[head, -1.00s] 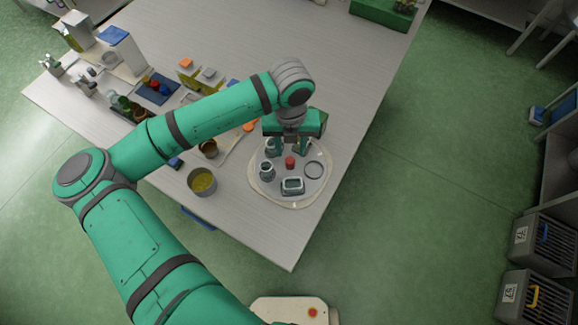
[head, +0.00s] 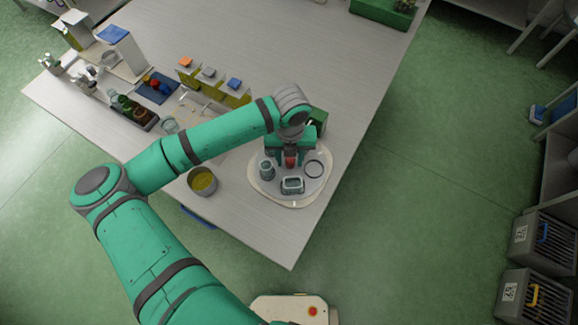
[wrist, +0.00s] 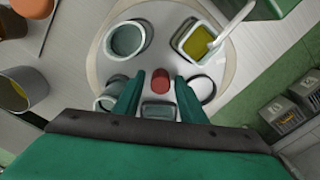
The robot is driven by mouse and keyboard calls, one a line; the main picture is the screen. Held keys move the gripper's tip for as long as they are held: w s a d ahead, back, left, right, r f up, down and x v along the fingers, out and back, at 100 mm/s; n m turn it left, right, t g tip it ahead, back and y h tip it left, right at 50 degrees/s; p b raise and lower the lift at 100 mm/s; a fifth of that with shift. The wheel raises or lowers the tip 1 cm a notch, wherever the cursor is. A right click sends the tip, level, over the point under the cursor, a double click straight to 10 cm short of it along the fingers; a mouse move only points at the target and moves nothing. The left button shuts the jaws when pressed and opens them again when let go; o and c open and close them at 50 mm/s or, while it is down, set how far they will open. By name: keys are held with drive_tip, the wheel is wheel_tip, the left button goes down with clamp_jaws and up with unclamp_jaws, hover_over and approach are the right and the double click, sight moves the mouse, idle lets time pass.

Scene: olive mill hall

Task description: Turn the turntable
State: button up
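The turntable (head: 292,199) is a round, pale grey disc near the table's front right corner, with a red knob (wrist: 160,80) at its middle. My gripper (wrist: 158,84) is open over the turntable, one finger on each side of the knob, with a visible gap on both sides. In the head view my gripper (head: 290,158) partly hides the knob and the far part of the disc. A grey jar (head: 267,170), a rectangular tin (head: 292,185) and a dark ring (head: 314,169) stand around the knob. The wrist view also shows a square dish of yellow liquid (wrist: 204,43).
A pot of yellow contents (head: 202,182) stands just left of the turntable. Bottles (head: 130,107) and small coloured-top boxes (head: 235,92) are farther left and back. The table's right edge is close to the turntable. The table behind my arm is mostly clear.

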sight(290, 159)
drive_tip(key=c, duration=0.8)
drive_tip(key=m, duration=0.5)
drive_tip(key=shift+m, duration=0.4)
drive_tip(key=m, duration=0.5)
drive_tip(key=shift+w+a+m, duration=0.1)
drive_tip(key=shift+m, duration=0.3)
drive_tip(key=o, duration=0.7)
drive_tip(key=shift+r, duration=4)
